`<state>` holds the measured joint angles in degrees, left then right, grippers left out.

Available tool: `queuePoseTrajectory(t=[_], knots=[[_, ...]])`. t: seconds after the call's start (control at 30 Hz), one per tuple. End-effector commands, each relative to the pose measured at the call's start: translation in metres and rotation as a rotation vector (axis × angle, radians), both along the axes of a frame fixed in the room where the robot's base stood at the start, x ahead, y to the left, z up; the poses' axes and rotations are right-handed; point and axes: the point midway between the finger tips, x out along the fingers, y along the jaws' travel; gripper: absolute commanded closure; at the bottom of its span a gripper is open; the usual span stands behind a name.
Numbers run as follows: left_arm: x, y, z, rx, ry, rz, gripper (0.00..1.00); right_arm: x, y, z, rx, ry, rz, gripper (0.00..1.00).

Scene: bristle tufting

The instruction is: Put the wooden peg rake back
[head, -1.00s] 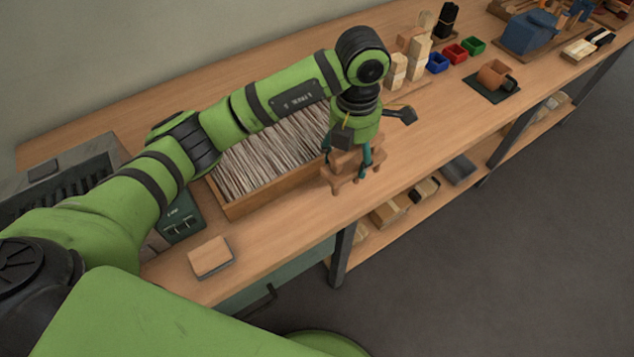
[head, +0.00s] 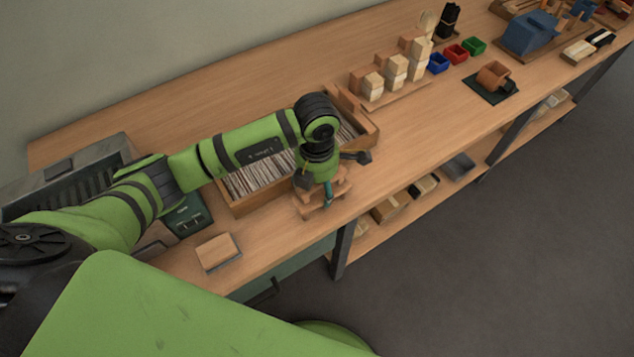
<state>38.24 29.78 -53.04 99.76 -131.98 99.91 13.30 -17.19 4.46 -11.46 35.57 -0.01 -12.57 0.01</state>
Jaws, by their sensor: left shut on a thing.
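The wooden peg rake (head: 343,186) is a small brown block with short pegs pointing down. My left gripper (head: 314,192) is shut on it from above, and its dark and teal fingers hide part of the rake. The rake is at the front side of the wooden tray, over the bench's front part. I cannot tell whether its pegs touch the bench top. My right gripper is not in view.
A wooden tray (head: 247,204) full of grey-white bristles lies behind the gripper, partly covered by my left arm. A flat wooden-topped block (head: 217,251) sits at the front left. Stacked wooden blocks (head: 396,68) and coloured bins (head: 455,53) stand farther right. Bench between is clear.

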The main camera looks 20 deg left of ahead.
Motion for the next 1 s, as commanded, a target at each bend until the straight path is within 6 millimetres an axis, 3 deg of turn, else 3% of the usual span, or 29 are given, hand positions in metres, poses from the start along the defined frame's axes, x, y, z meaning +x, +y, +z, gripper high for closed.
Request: queuePoseTrajectory(t=[0.13,0.17,0.2,0.7,1.0], knots=[[0.000,0.000,-0.004,0.000,-0.001,0.000,0.73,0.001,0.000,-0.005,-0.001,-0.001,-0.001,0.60],[0.000,0.000,-0.003,0.000,0.000,0.000,0.26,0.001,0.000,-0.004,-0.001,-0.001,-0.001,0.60],[0.000,0.000,-0.003,0.000,0.000,0.000,0.10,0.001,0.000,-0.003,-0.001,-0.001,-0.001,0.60],[0.001,0.000,0.006,-0.002,-0.004,-0.001,0.10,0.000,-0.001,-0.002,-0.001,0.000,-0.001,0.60],[0.002,0.000,0.066,-0.001,-0.008,-0.001,0.10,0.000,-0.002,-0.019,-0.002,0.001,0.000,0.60]])
